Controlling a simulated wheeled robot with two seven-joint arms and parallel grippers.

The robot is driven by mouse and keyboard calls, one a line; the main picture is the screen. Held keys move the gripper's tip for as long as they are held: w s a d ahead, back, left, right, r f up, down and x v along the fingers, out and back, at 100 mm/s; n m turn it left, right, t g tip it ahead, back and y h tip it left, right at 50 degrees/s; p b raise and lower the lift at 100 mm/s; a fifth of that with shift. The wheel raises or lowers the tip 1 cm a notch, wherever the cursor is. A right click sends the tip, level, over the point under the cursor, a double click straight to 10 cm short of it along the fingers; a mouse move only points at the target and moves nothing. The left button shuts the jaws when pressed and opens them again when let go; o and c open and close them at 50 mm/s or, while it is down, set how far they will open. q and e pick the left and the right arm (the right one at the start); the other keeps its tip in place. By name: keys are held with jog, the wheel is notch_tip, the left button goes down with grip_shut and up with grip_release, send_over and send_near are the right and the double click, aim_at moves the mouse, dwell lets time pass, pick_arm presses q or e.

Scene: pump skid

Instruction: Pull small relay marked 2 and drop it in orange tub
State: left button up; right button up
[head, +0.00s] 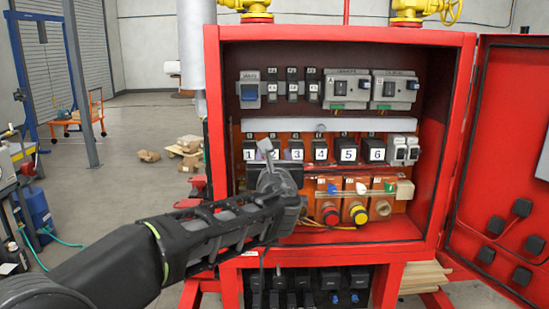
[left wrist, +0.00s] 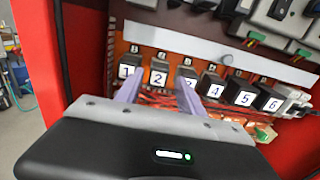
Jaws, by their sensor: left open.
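The small relay marked 2 (left wrist: 159,77) is a dark block with a white number label, seated in the row between relays 1 (left wrist: 127,70) and 3 (left wrist: 187,82). I cannot tell the exact gap to the relay. No orange tub shows. My right gripper is out of view.
The red cabinet (head: 459,100) has its door (head: 505,150) open to the right. Relays 4 (head: 321,154), 5 (head: 348,155) and 6 (head: 377,155) continue the row. Below are red and yellow buttons (head: 355,212). A pale bar (head: 340,125) runs above the row.

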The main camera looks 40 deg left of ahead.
pick_arm(q)
jog(key=p+x, duration=0.2)
jog(key=x, duration=0.6)
jog(key=shift+f+p, duration=0.1)
jog(key=shift+p, duration=0.25)
jog(key=shift+c, duration=0.4)
jog(key=shift+d, duration=0.1)
grip_shut()
jog(key=shift+c, duration=1.5)
grip_release()
grip_shut()
